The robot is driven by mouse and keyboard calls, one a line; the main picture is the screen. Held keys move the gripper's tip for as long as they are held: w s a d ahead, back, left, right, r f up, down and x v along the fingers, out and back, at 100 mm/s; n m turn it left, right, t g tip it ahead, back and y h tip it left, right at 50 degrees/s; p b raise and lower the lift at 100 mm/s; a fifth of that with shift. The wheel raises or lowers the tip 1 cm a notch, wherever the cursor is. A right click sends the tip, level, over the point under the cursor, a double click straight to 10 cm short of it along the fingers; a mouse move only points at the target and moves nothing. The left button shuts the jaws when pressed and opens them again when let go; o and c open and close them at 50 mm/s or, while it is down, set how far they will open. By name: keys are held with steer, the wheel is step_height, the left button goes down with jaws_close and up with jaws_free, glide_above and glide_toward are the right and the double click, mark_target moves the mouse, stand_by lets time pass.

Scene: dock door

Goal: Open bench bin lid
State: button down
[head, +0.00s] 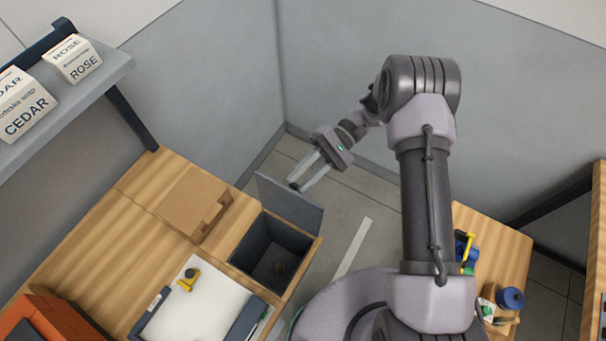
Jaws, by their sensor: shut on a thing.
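The bench bin (250,262) is a dark grey box set into the wooden bench, and its opening shows. Its grey lid (285,203) stands raised at the bin's far side, tilted up from the opening. My gripper (301,186) reaches down from the upper right and is shut on the lid near its upper edge. The exact grip point is small, with a dark spot between the fingertips.
A cardboard piece (190,203) lies on the bench (110,235) left of the bin. Nearer is a white-topped tray (195,308) with a yellow tool (188,280). Soap boxes (73,58) stand on a wall shelf. A second wooden surface (507,250) holds small items at right.

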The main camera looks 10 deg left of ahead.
steer(key=shift+s, duration=0.1)
steer(key=c, duration=1.2)
jaws_free()
steer(key=v, duration=1.2)
